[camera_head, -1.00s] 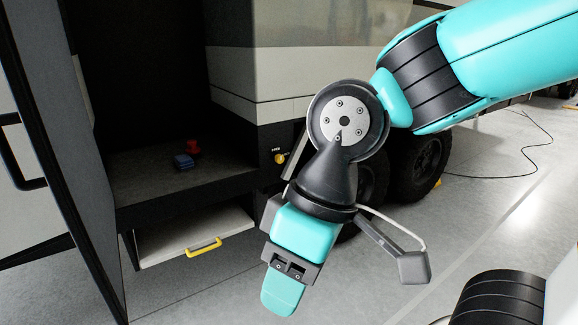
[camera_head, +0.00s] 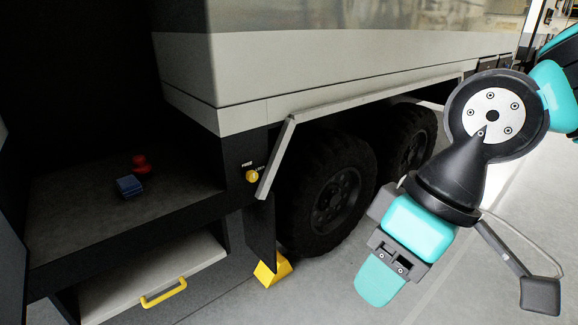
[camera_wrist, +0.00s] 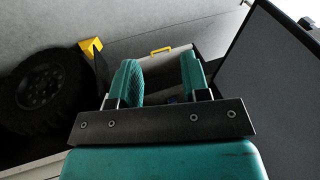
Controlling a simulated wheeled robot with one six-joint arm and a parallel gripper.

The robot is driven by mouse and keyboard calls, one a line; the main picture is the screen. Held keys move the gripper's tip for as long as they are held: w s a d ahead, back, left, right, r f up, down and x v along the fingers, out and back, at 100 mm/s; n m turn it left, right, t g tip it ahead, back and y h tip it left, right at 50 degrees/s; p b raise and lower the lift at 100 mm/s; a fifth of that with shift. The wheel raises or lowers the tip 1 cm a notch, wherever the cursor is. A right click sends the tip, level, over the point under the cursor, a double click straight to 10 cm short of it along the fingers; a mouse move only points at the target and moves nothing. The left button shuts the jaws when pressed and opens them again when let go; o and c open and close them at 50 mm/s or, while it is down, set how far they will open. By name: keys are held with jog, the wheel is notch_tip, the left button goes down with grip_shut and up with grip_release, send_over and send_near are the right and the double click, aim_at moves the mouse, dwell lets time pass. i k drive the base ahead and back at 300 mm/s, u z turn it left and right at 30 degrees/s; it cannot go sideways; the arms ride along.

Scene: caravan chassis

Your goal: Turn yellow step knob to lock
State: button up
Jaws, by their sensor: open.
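The yellow step knob (camera_head: 252,175) sits on the dark frame post at the caravan's lower edge, with small white lettering beside and above it. The step (camera_head: 150,275) is a pale drawer-like panel below the dark floor, with a yellow handle (camera_head: 163,292) on its front; the handle also shows in the wrist view (camera_wrist: 161,50). My gripper (camera_head: 378,282) hangs to the right of the knob, pointing down, well apart from it. In the wrist view my gripper (camera_wrist: 160,80) has its two teal fingers spread with nothing between them. The knob cannot be made out in the wrist view.
A blue block (camera_head: 129,186) and a red object (camera_head: 140,163) lie on the dark floor. Black wheels (camera_head: 335,195) and a yellow wedge (camera_head: 272,272) are right of the step. A grey bar (camera_head: 277,157) slants beside the knob. A door panel (camera_wrist: 270,80) stands at right in the wrist view.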

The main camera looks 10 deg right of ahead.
aim_at(252, 176)
jog(key=u, duration=0.05)
jog(key=i, duration=0.85)
jog(key=u, duration=0.35)
